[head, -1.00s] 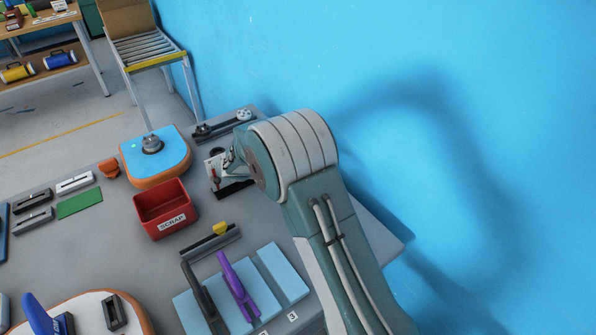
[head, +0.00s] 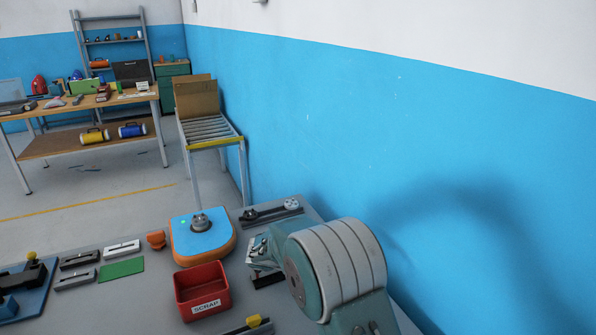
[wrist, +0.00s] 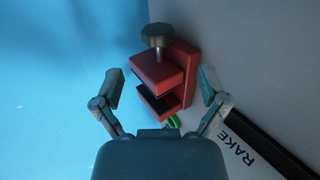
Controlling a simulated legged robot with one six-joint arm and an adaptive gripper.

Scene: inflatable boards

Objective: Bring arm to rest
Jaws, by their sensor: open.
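My gripper (wrist: 160,88) is open in the wrist view, one finger on each side and nothing held. A red clamp-like block (wrist: 160,75) with a grey knob on top shows beyond and between the fingers. I cannot tell how far it is from them. In the head view my arm (head: 340,275) fills the lower right, bent over the grey bench near the blue wall.
The grey bench (head: 140,297) holds a red SCRAP bin (head: 203,291), a blue-and-orange pad (head: 203,240) and a green plate (head: 120,269). A roller conveyor (head: 212,130) and a wooden table (head: 90,105) stand beyond. The blue wall (head: 340,130) is close on the right.

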